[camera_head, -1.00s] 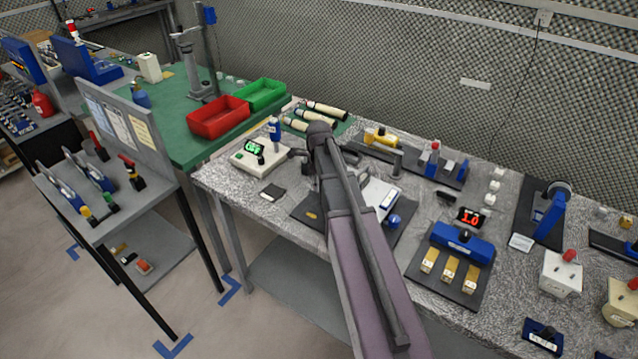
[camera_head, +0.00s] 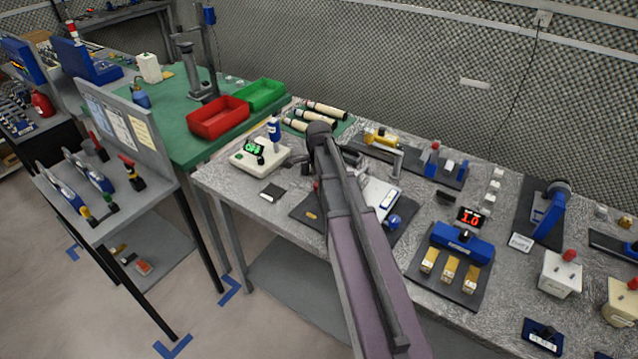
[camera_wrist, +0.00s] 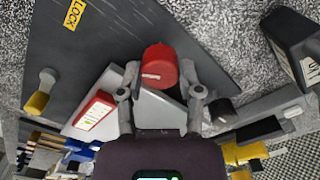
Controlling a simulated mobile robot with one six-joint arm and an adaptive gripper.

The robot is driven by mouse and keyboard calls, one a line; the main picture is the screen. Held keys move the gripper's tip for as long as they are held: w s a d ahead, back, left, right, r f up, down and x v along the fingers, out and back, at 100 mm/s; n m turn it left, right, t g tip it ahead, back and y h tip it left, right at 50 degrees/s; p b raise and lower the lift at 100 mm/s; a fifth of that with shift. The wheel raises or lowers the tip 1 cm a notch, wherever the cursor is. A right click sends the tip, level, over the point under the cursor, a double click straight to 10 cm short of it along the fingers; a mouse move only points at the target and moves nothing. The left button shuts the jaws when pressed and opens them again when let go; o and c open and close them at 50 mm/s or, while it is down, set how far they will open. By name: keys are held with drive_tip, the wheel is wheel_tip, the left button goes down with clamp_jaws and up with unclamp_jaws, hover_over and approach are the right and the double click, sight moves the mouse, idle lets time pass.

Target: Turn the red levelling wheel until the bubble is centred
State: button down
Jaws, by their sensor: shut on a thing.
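The red levelling wheel (camera_wrist: 160,67) is between the fingertips of my gripper (camera_wrist: 160,80) in the wrist view, and the gripper is shut on it. A pale wedge-shaped plate (camera_wrist: 155,108) lies beneath the fingers, over a dark base (camera_wrist: 110,45) with a yellow LOCK label (camera_wrist: 75,13). A red block with a white label (camera_wrist: 92,114) sits on the plate at left. In the head view my arm hides the wheel and much of the pale plate (camera_head: 376,189). The bubble cannot be made out.
A blue knob (camera_head: 393,221) is close on the right. A blue fixture with brass blocks (camera_head: 462,243) stands farther right.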

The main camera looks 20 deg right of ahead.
drive_tip(key=n, duration=1.3)
drive_tip(key=shift+n, duration=0.4)
drive_tip(key=shift+c, duration=1.3)
unclamp_jaws()
drive_tip(key=shift+m, duration=0.3)
